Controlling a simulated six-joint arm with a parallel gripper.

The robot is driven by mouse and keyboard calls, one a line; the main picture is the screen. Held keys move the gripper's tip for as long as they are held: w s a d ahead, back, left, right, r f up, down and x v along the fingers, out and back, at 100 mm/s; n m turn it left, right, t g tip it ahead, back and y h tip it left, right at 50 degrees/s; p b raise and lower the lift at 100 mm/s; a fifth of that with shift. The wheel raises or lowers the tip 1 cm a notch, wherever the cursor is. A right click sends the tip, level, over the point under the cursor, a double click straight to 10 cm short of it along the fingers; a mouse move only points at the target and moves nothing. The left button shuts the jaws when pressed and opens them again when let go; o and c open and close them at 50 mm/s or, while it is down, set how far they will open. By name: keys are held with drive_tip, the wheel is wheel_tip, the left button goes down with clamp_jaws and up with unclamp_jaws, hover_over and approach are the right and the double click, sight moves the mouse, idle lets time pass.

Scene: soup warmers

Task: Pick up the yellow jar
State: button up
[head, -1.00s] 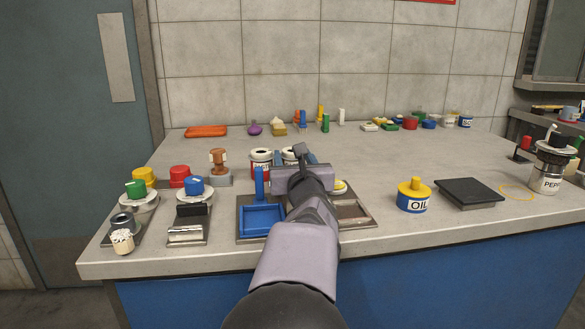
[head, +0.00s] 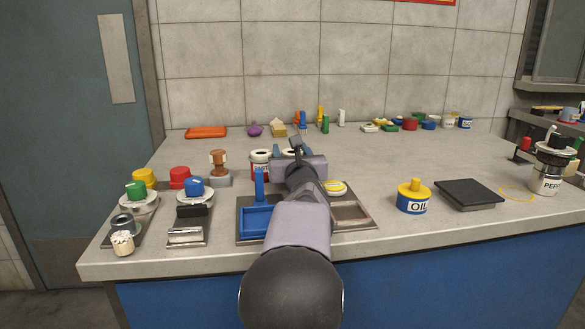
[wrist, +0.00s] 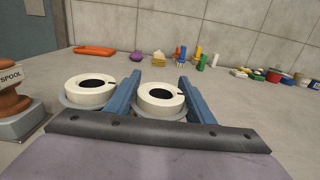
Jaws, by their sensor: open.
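My gripper (head: 293,154) is open, its two blue fingers reaching away over the counter. In the wrist view the fingers (wrist: 157,88) stand either side of a jar with a white ring top and dark centre (wrist: 158,97); I cannot tell contact, and its side colour is hidden. A similar white-topped jar (wrist: 90,90) stands left of the left finger. In the head view that left jar (head: 260,161) shows a red label. A round yellow-and-white top (head: 335,188) shows just right of my arm. I cannot tell for certain which item is the yellow jar.
A blue tray with an upright handle (head: 257,219) is left of my arm. A blue OIL container with yellow cap (head: 413,197) and a dark flat plate (head: 469,194) are to the right.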

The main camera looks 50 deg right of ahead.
drive_tip(key=shift+c, duration=0.2)
drive_tip(key=c, duration=0.7)
drive_tip(key=shift+r, duration=0.15)
drive_tip(key=shift+c, duration=0.2)
wheel_tip(320, 180, up, 10)
drive_tip(key=p, duration=0.6)
drive_tip(key=w+a+n+t+y+p, duration=0.3)
drive_tip(key=a+y, duration=0.2)
drive_tip(key=a, duration=0.3)
drive_tip(key=w+a+n+t+y+p, duration=0.2)
drive_tip(key=w+a+n+y+p, duration=0.15)
drive_tip(key=a, duration=0.35)
drive_tip(key=s+a+n+y+p, duration=0.2)
drive_tip(key=a+y, duration=0.3)
drive_tip(key=a, duration=0.5)
drive_tip(key=s+a+f+n+g+y+p, duration=0.1)
drive_tip(key=s+a+n+y, duration=0.1)
drive_tip(key=a+n+y, duration=0.3)
drive_tip(key=a+y, duration=0.1)
drive_tip(key=a, duration=0.3)
drive_tip(key=shift+a+f+p, duration=0.25)
drive_tip(key=shift+a+p, duration=0.1)
drive_tip(key=shift+p, duration=0.05)
drive_tip(key=shift+f+y, duration=0.1)
drive_tip(key=shift+y, duration=0.15)
